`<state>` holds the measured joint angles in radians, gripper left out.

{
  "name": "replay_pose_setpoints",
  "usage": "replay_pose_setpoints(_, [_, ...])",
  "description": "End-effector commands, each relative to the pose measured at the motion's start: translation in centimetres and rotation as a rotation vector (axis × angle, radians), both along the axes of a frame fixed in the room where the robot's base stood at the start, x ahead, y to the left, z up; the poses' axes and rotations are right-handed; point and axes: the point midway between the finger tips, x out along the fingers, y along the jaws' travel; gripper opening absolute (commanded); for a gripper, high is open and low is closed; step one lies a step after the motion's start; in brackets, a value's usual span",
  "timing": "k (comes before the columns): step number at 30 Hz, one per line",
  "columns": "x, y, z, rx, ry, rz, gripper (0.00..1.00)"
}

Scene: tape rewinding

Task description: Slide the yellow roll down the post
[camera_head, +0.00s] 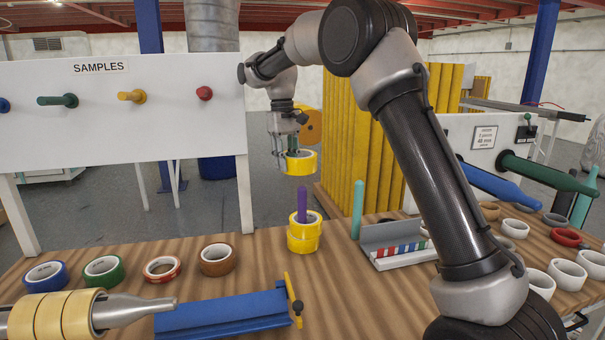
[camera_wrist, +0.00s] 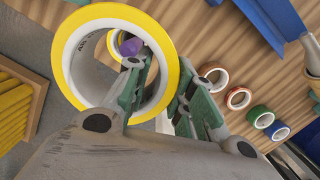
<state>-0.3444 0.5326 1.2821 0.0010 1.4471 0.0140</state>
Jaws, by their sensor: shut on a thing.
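A yellow roll (camera_head: 301,167) with a white core hangs in my gripper (camera_head: 287,152). In the wrist view, the held roll (camera_wrist: 70,40) shows with one finger inside its hole and the other outside, so my gripper (camera_wrist: 163,72) is shut on its wall. The roll is above the purple post (camera_head: 302,202), with a gap between them in the head view. The top of the post (camera_wrist: 131,46) shows through the roll's hole in the wrist view. Yellow rolls (camera_head: 304,240) are stacked around the foot of the post.
A teal post (camera_head: 357,209) and a grey tray (camera_head: 393,236) stand to the right. A blue holder (camera_head: 222,315) lies in front. Several coloured rolls (camera_head: 102,270) lie at left and white ones at right. A white SAMPLES board (camera_head: 120,110) stands at back left.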

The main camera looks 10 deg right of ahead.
Motion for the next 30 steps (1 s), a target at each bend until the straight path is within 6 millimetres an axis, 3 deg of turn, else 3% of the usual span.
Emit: replay_pose_setpoints(30, [0.0,0.0,-10.5,0.000,0.000,-0.001,0.00])
